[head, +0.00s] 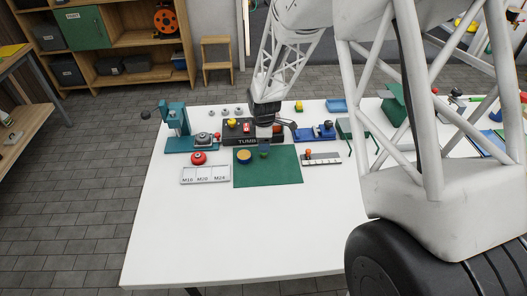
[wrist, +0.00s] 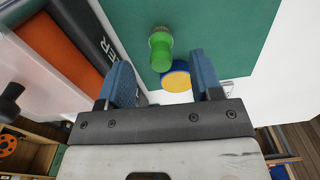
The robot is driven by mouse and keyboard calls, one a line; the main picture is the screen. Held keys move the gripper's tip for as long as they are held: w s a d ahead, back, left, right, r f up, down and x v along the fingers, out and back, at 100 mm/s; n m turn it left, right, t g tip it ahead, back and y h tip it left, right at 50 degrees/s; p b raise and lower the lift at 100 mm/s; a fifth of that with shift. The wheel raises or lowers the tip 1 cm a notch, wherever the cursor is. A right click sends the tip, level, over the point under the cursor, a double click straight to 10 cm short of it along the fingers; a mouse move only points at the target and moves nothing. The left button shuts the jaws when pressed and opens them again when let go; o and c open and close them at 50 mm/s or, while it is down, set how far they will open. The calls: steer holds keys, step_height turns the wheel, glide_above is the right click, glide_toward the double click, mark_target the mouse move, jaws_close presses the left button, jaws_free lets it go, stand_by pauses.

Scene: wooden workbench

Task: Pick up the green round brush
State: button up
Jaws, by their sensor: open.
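The green round brush (wrist: 161,48) stands on the dark green mat (wrist: 215,25), beyond my fingertips in the wrist view. It also shows in the head view (head: 264,151), small, on the mat's back part just below my gripper. My gripper (wrist: 160,74) is open, with its two blue fingers spread and nothing held between them. A round yellow-topped thing with a blue rim (wrist: 177,78) lies close beside the brush, partly between the fingers in the wrist view. In the head view it is left of the brush.
A dark tumbler box (head: 237,139) stands just behind the mat. A teal press (head: 178,130) and a red round thing (head: 198,158) are to the left, above a labelled white tray (head: 204,175). A slotted strip (head: 322,161) lies right. The front of the white tabletop (head: 240,235) is clear.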

steer(key=shift+f, duration=0.1)
steer(key=shift+f, duration=2.5)
steer(key=c, duration=1)
